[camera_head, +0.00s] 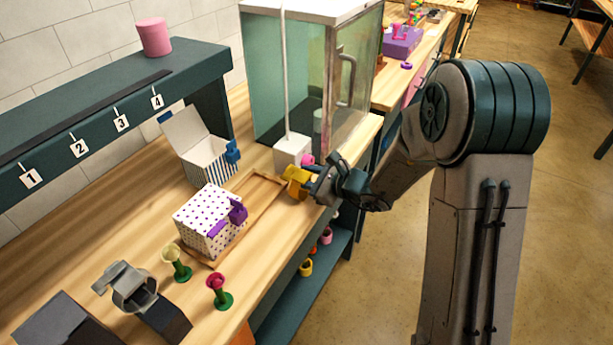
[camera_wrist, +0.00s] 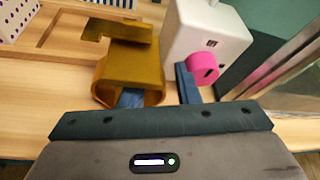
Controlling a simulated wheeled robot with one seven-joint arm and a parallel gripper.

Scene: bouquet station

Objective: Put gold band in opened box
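The gold band (camera_head: 297,182) is on the wooden counter near its front edge; it also shows in the wrist view (camera_wrist: 133,65), with its loop facing me. My gripper (camera_head: 316,184) is at the band. In the wrist view its fingers (camera_wrist: 160,92) are apart: the left finger reaches into the loop, the right one is outside, beside the band's right wall. I see a gap there, so it does not look clamped. The opened box (camera_head: 206,166), white with dark stripes, has its lid raised and a blue piece on its right side. Its inside is mostly hidden.
A white block (camera_head: 290,151) with a pink knob (camera_wrist: 202,69) stands close to the band, before a glass cabinet (camera_head: 270,90). A dotted closed box (camera_head: 200,222) with purple parts stands by a wooden tray (camera_head: 262,194). Flower-like stands (camera_head: 220,297) and a grey holder are nearer.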

